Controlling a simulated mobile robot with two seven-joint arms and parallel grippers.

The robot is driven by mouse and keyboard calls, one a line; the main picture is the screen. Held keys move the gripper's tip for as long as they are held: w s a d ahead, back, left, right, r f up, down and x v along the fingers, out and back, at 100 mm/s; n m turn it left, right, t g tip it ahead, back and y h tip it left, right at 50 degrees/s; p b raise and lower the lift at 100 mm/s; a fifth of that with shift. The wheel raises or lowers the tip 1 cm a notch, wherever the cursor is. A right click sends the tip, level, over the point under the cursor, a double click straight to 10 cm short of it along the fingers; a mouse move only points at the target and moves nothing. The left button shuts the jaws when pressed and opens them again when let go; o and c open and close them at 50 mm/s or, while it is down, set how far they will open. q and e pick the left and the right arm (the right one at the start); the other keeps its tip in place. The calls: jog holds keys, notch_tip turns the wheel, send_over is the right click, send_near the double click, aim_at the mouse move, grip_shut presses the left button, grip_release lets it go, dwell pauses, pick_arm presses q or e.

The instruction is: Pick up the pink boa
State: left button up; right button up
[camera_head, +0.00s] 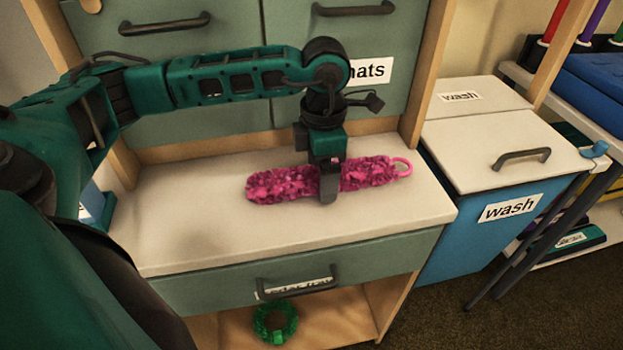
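The pink boa (284,184) lies lengthwise across the pale counter (190,235), a bundled fluffy strip with a pink loop at its right end. My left gripper (328,186) points down over the boa's middle. One dark finger shows in front of the boa's near side and reaches down close to the counter. The other finger is hidden, so I cannot tell whether the fingers press on the boa. The boa appears to rest on the counter. My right gripper is not in view.
Green cabinet doors (225,40) with dark handles stand behind the counter. A drawer (200,290) is below its front edge, with a green ring-shaped item (262,325) on the shelf underneath. A blue bin (455,235) labelled "wash" stands to the right. The counter's left part is clear.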

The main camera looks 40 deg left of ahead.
pick_arm(q)
jog(key=c, duration=1)
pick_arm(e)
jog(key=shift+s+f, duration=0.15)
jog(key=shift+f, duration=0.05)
pick_arm(q)
jog(key=shift+c, duration=0.2)
